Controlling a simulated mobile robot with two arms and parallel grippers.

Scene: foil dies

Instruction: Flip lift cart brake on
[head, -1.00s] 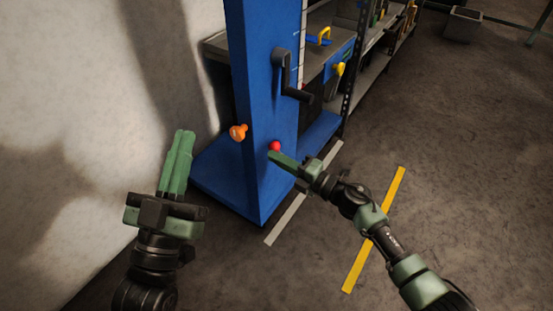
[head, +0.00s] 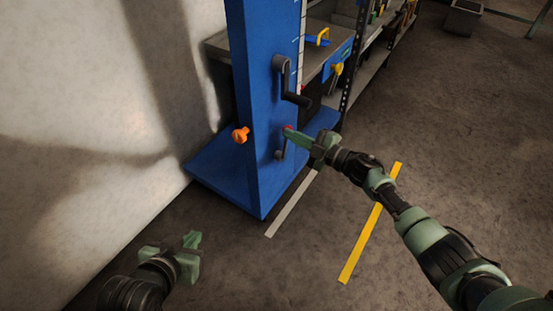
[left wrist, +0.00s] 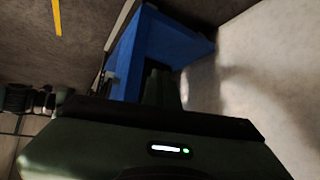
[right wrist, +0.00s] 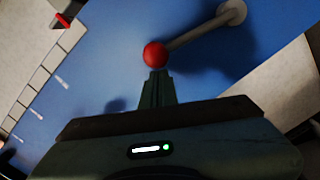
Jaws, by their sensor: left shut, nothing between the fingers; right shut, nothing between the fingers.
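The lift cart's blue column (head: 262,180) carries a grey brake lever (head: 281,150) with a red ball knob (head: 288,127) at its upper end. In the right wrist view the red ball (right wrist: 155,54) sits at the end of the grey rod (right wrist: 200,30). My right gripper (head: 289,135) is shut and empty. Its fingertips are right at the red ball, seemingly touching it, and partly cover it in the head view. My left gripper (head: 194,238) is shut and empty, low at the left, clear of the cart; it also shows in the left wrist view (left wrist: 156,75).
A dark crank handle (head: 288,80) sticks out above the lever. An orange knob (head: 241,135) is on the column's left face. A shelf rack (head: 350,60) stands behind. A white wall is at left; open floor with a yellow strip (head: 370,225) lies at right.

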